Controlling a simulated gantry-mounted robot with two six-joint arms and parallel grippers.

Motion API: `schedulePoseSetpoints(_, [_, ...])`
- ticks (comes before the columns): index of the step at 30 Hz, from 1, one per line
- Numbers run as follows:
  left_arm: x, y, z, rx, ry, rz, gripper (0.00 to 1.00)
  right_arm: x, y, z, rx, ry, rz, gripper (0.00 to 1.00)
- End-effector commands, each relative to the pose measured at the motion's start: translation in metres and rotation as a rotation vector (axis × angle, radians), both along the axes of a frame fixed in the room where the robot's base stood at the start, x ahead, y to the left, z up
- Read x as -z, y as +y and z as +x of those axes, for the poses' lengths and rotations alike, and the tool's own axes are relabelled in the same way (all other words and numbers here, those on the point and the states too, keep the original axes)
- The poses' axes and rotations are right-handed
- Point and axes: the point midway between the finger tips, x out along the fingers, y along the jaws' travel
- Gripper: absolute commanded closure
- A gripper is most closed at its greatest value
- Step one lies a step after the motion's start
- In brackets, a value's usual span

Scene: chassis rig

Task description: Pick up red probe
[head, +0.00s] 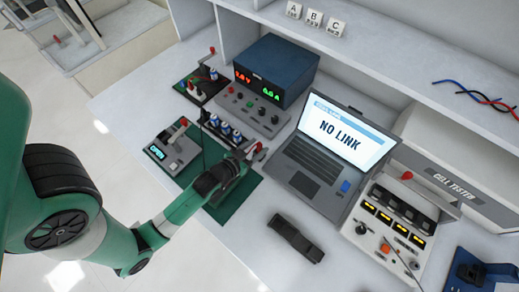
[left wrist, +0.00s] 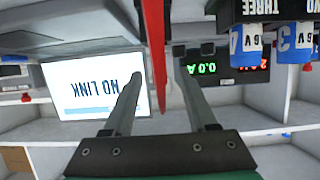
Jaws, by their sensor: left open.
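A long red bar, which looks like the red probe (left wrist: 153,45), hangs down from the top of the left wrist view. Its lower end lies between the two spread fingers of my left gripper (left wrist: 163,100), with gaps on both sides. In the head view my left gripper (head: 244,158) is over the green mat (head: 236,204), left of the laptop. A small red piece (head: 258,147) shows at its fingertips; I cannot tell there how much of the probe is hidden. My right gripper is not in view.
The laptop (head: 305,185) reads NO LINK. A blue power supply (head: 276,68) stands behind, and several blue cells (head: 225,129) stand in a row beside the gripper. A cell tester (head: 390,225) is at right. A black object (head: 296,238) lies in front; the bench around it is clear.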

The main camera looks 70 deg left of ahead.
Motion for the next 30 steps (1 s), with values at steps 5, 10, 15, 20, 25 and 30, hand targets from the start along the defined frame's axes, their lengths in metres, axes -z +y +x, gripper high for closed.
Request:
schedulePoseSetpoints(5, [0.0083, 0.0092, 0.0150, -0.001, 0.001, 0.000, 0.43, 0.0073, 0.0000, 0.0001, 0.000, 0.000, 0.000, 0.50])
schedulePoseSetpoints(10, [0.0076, 0.0091, 0.0150, 0.000, 0.001, -0.001, 0.43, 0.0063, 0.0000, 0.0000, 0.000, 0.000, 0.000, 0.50])
schedulePoseSetpoints(15, [0.0075, 0.0089, 0.0149, 0.000, 0.001, -0.001, 0.70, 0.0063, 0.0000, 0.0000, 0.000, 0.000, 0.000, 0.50])
schedulePoseSetpoints(20, [0.0075, 0.0088, 0.0148, 0.000, 0.001, -0.001, 0.98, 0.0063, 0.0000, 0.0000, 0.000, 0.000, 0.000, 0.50])
schedulePoseSetpoints(25, [0.0074, 0.0088, 0.0147, 0.000, 0.001, -0.001, 1.00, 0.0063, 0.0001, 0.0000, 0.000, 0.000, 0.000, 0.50])
schedulePoseSetpoints(30, [0.0073, 0.0087, 0.0148, 0.000, 0.000, 0.000, 1.00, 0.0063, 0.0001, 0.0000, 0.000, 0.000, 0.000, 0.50])
